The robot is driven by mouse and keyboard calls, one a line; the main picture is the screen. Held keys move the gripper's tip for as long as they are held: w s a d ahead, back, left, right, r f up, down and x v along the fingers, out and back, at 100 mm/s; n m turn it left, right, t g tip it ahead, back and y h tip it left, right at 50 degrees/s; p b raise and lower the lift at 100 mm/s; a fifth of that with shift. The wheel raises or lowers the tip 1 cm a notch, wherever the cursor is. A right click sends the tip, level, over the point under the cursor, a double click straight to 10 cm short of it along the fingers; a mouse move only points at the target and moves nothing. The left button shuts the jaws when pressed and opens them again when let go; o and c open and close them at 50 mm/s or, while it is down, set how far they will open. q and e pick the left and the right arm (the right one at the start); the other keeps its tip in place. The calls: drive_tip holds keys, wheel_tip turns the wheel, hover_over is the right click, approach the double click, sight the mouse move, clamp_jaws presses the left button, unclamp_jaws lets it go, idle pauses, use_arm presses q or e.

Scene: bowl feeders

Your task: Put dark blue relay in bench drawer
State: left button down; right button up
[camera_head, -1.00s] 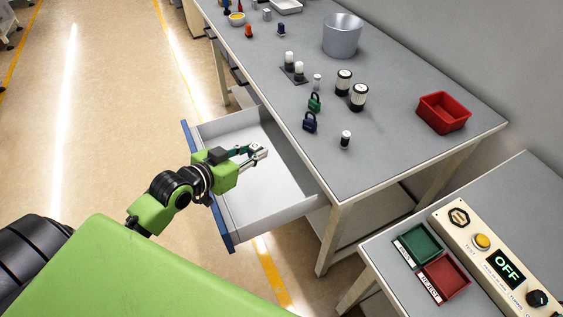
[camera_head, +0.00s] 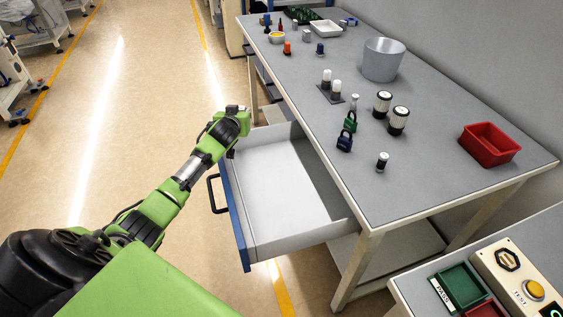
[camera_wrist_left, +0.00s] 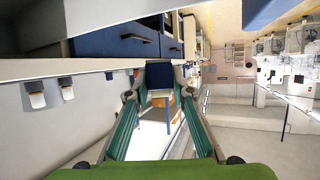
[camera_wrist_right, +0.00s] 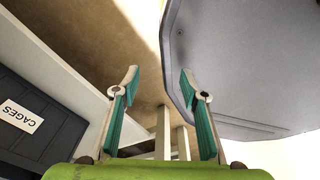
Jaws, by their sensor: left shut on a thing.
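In the left wrist view, my left gripper (camera_wrist_left: 160,92) is shut on a dark blue block, which looks like the dark blue relay (camera_wrist_left: 159,75), held between the fingertips. In the head view, my left gripper (camera_head: 232,128) is at the far front corner of the pulled-out bench drawer (camera_head: 236,205); its fingers and the relay are mostly hidden there. The drawer has a blue front and a black handle, and its visible grey floor is bare. My right gripper (camera_wrist_right: 158,80) is open and empty in the right wrist view, and is not in the head view.
A side table with a green tray (camera_head: 461,287) stands at lower right.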

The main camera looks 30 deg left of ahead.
use_arm(q)
drive_tip(key=d+f, duration=0.2)
drive_tip(key=d, duration=0.1)
drive_tip(key=s+d+f, duration=0.1)
drive_tip(key=d+f, duration=0.2)
drive_tip(key=s+d+f, duration=0.1)
drive_tip(key=d+f, duration=0.2)
drive_tip(key=d, duration=0.1)
drive_tip(key=shift+s, duration=0.15)
drive_tip(key=shift+s+d+f, duration=0.1)
drive_tip(key=shift+d+f, duration=0.05)
drive_tip(key=shift+f, duration=0.45)
drive_tip(key=shift+d+f, duration=0.1)
drive_tip(key=shift+f, duration=1.05)
use_arm(e)
drive_tip(key=shift+s+a+r, duration=0.25)
drive_tip(key=shift+a, duration=0.05)
use_arm(q)
drive_tip(key=shift+f+b, duration=0.6)
drive_tip(key=shift+b, duration=0.05)
use_arm(e)
drive_tip(key=shift+f, duration=0.75)
